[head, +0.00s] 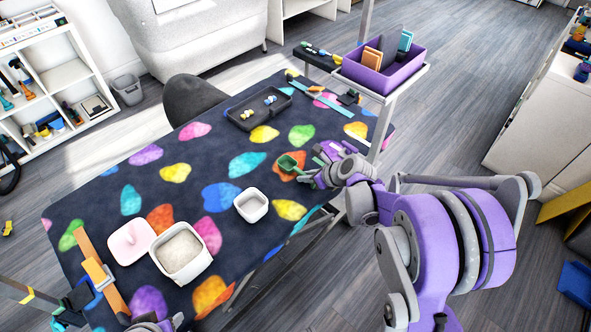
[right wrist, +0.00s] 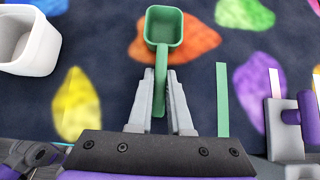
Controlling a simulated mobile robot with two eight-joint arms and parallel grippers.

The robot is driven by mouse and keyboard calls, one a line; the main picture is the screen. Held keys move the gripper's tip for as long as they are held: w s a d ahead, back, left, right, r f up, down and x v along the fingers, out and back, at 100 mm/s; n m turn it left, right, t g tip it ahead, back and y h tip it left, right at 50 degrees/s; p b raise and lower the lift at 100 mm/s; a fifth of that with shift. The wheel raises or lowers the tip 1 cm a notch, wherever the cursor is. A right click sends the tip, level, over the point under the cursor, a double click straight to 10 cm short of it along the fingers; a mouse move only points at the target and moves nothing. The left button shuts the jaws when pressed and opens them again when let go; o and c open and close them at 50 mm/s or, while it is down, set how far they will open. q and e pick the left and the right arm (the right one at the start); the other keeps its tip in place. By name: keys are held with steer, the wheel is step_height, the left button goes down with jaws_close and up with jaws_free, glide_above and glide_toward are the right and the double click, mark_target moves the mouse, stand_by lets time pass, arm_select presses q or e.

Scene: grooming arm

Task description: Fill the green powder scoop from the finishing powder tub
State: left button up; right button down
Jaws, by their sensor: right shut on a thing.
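The green powder scoop (head: 287,163) is near the right end of the patterned table. My right gripper (head: 309,178) is shut on its handle. In the right wrist view, the scoop (right wrist: 163,27) points away from my right gripper (right wrist: 160,95), its handle between the two fingers. Its bowl faces up and looks empty. The finishing powder tub (head: 206,234) is a white square tub at the front left of the table, open, with pale powder inside. A grey part of what looks like my left gripper (head: 152,324) shows at the bottom edge; its fingers cannot be made out.
A pink-and-white lid (head: 131,240) lies left of the tub. A smaller white container (head: 251,205) stands between tub and scoop. A dark tray (head: 243,120) with small balls sits farther back. A purple bin (head: 378,74) stands on a side stand. The table middle is mostly clear.

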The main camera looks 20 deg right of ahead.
steer(key=shift+r, duration=0.1)
steer(key=shift+r+p, duration=1.9)
steer(key=shift+r, duration=0.8)
arm_select(q)
steer(key=r, duration=0.3)
steer(key=shift+w+r, duration=0.25)
steer(key=shift+r, duration=0.15)
